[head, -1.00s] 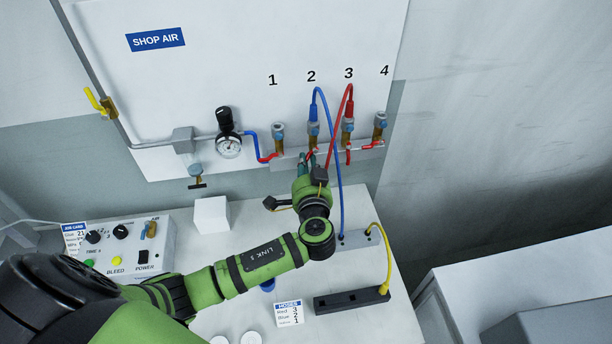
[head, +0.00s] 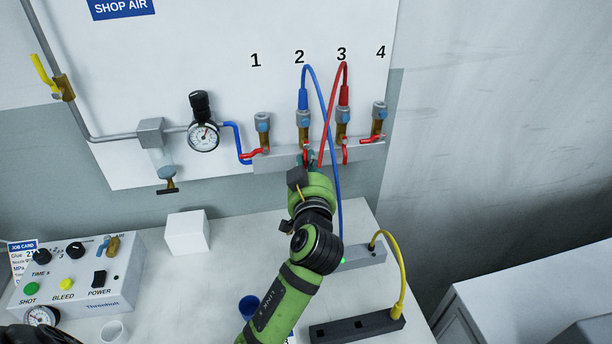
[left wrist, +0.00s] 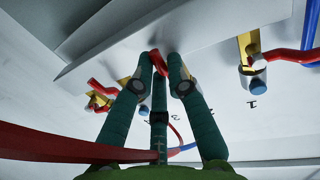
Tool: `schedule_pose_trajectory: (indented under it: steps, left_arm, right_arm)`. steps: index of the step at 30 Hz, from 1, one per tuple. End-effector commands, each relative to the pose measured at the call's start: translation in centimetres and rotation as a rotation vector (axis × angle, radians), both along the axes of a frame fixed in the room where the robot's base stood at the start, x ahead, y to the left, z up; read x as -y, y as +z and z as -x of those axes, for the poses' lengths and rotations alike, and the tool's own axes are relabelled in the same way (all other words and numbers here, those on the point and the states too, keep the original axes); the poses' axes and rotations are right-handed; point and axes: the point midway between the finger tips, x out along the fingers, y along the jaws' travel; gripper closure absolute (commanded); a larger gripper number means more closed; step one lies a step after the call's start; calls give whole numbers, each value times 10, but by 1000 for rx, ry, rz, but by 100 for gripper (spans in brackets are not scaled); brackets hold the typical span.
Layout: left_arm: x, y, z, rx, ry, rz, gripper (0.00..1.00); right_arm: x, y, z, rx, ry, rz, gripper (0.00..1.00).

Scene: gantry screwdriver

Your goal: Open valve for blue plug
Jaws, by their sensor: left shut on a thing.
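The blue plug (head: 303,98) sits in port 2 of the wall manifold, with its blue hose arching right and down. Its brass valve (head: 304,134) is below it. My left gripper (head: 308,158) is at the red handle under port 2, largely covering it in the head view. In the left wrist view my green fingers (left wrist: 160,62) are closed around a red handle (left wrist: 158,62). The handle's exact angle is hard to read. My right gripper is not in view.
A red plug (head: 343,96) is in port 3, and its hose crosses close beside my gripper. Red handles at ports 1 (head: 254,154) and 4 (head: 373,140) lie sideways; port 3's handle (head: 345,155) hangs down. A white block (head: 187,232) and control box (head: 80,275) stand on the bench.

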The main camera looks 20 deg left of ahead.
Motion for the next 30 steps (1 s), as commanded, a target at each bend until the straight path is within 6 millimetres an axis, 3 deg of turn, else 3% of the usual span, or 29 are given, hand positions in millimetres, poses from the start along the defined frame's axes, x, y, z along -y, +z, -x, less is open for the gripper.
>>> schedule_pose_trajectory:
  steps: [4, 19, 21, 22, 30]
  left_arm:
    - [-1, 3, 0, 31, 5, 28, 100]
    - [-1, 5, -1, 42, 6, 40, 100]
    - [-1, 5, -1, 42, 6, 40, 64]
    - [-1, 5, -1, 42, 6, 40, 59]
    - [0, 2, -1, 36, 2, 41, 59]
  right_arm:
    - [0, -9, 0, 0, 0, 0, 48]
    - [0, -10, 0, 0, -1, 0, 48]
    - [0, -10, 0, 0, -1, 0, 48]
    - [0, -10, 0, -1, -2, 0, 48]
    - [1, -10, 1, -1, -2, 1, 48]
